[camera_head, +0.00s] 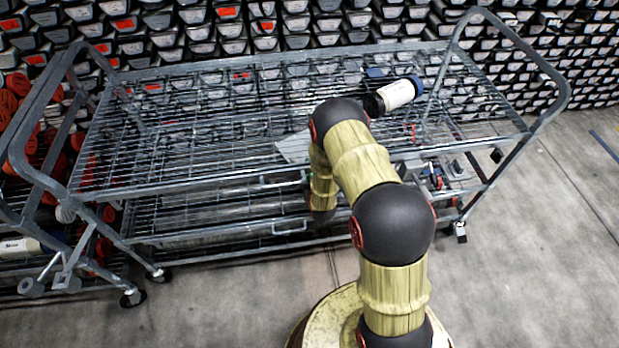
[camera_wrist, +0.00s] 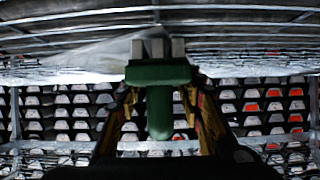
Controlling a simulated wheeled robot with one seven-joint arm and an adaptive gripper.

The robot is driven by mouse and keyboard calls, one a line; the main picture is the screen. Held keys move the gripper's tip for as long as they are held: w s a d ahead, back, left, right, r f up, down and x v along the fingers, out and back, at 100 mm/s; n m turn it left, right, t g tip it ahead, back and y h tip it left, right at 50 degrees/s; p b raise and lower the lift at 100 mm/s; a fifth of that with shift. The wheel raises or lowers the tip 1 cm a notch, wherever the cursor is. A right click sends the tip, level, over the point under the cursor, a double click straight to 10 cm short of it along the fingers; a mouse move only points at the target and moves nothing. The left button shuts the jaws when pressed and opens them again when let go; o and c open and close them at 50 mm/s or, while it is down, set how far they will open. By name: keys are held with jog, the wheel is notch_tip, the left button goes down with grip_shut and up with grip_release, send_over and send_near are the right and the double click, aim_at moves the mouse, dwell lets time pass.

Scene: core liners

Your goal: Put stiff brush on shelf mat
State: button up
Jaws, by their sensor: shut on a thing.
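A stiff brush with a green body (camera_wrist: 160,73), a rounded green handle and pale grey bristles is between the fingers of my gripper (camera_wrist: 160,92) in the wrist view. My gripper is shut on it. The bristles point up in that view, close to the wire shelf; whether they touch it I cannot tell. A pale grey sheet, apparently the shelf mat (camera_wrist: 90,57), lies beyond the bristles, mostly to their left. In the head view the mat (camera_head: 294,147) shows partly on the upper rack, left of my arm. My arm hides most of my gripper and the brush there.
The wire cart's upper deck (camera_head: 190,150) is largely bare. Tube handles rise at both ends. Small items (camera_head: 435,175) sit lower right. Racks of core liners (camera_head: 290,30) stand behind.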

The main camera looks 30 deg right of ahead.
jog(key=shift+w+f, duration=0.1)
jog(key=shift+f, duration=0.2)
jog(key=o, duration=1.1)
jog(key=shift+o, duration=0.7)
jog(key=shift+r, duration=0.15)
jog(key=shift+s+r, duration=0.15)
jog(key=shift+s, duration=0.1)
jog(key=p+v, duration=0.4)
jog(key=v, duration=0.7)
jog(key=shift+s, duration=0.2)
